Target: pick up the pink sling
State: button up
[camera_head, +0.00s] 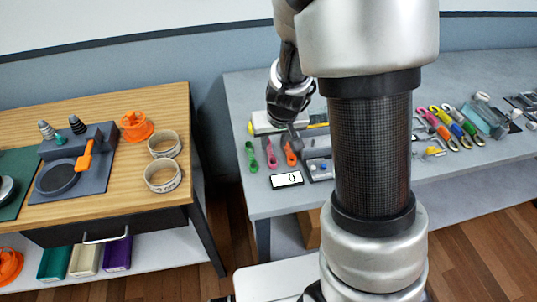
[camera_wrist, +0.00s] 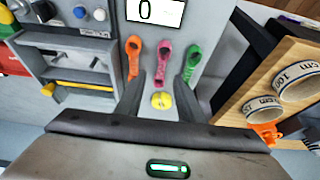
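In the wrist view the pink sling (camera_wrist: 163,62) lies ahead, between the tips of my gripper (camera_wrist: 162,82). The fingers are apart, and I see no sling clamped in them. In the head view my gripper (camera_head: 293,128) is just above and behind the slings; its fingertips are partly hidden there. Whether the fingers touch the pink sling I cannot tell.
A white display (camera_head: 286,180) showing 0 sits in front of the slings. A yellow knob (camera_wrist: 162,100) shows between my fingers. A wooden table (camera_head: 110,88) with two tape rings stands left, across a gap. Colored tools (camera_head: 440,125) lie farther right on the bench.

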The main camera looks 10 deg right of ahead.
aim_at(270, 152)
jog(key=b+x, duration=0.2)
jog(key=x, duration=0.5)
jog(key=shift+w+a, duration=0.1)
jog(key=shift+a, duration=0.05)
grip_shut()
